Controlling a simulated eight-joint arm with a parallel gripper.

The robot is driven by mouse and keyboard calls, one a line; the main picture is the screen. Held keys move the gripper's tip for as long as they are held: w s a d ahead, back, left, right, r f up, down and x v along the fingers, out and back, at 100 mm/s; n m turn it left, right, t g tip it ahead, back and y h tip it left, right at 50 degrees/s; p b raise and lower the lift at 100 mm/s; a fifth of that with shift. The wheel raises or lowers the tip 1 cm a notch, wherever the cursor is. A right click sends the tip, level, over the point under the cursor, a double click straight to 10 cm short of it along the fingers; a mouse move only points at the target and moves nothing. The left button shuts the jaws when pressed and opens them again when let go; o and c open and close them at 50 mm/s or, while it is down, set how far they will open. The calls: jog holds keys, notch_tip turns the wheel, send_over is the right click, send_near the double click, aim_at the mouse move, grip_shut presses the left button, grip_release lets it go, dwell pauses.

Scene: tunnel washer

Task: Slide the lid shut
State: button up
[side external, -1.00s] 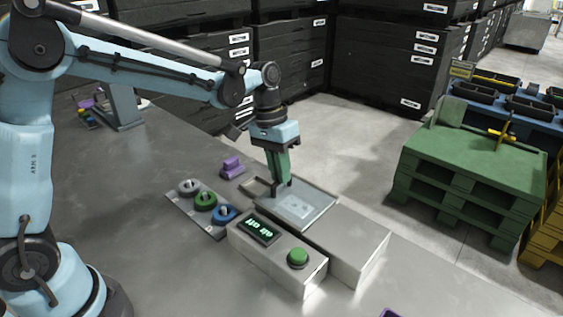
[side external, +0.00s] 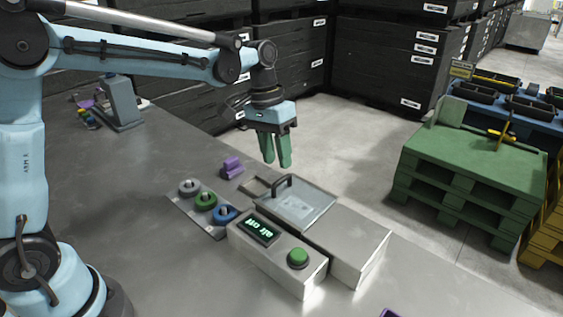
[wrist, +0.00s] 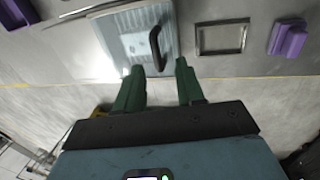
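The lid (side external: 304,207) is a flat translucent panel lying on the metal box, with a black arched handle (side external: 283,182) at its far-left end. In the wrist view the lid (wrist: 122,38) and its handle (wrist: 156,48) show near the top. A rectangular metal frame (side external: 257,187) lies beside the handle end, not covered by the lid; it also shows in the wrist view (wrist: 222,53). My gripper (side external: 277,165) hangs above the handle, apart from it. Its green fingers (wrist: 160,82) are spread and empty.
A control box with an "air off" display (side external: 259,229) and green button (side external: 298,257) stands in front. A plate with grey, green and blue knobs (side external: 205,201) and a purple block (side external: 232,167) are to the left. A green pallet stack (side external: 470,165) stands beyond the table.

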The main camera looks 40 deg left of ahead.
notch_tip(320, 180, up, 8)
jog(key=a, duration=0.1)
jog(key=shift+a+r, duration=0.15)
jog(key=shift+a, duration=0.2)
jog(key=s+a+f+t+y, duration=0.1)
jog(key=s+f+t, duration=0.2)
jog(key=s, duration=0.4)
jog(key=s+a+f+t+y, duration=0.1)
jog(key=s+f+t, duration=0.3)
jog(key=s, duration=0.3)
jog(key=shift+a+f, duration=0.3)
jog(key=shift+f, duration=0.1)
jog(key=shift+s, duration=0.1)
dwell(0.9)
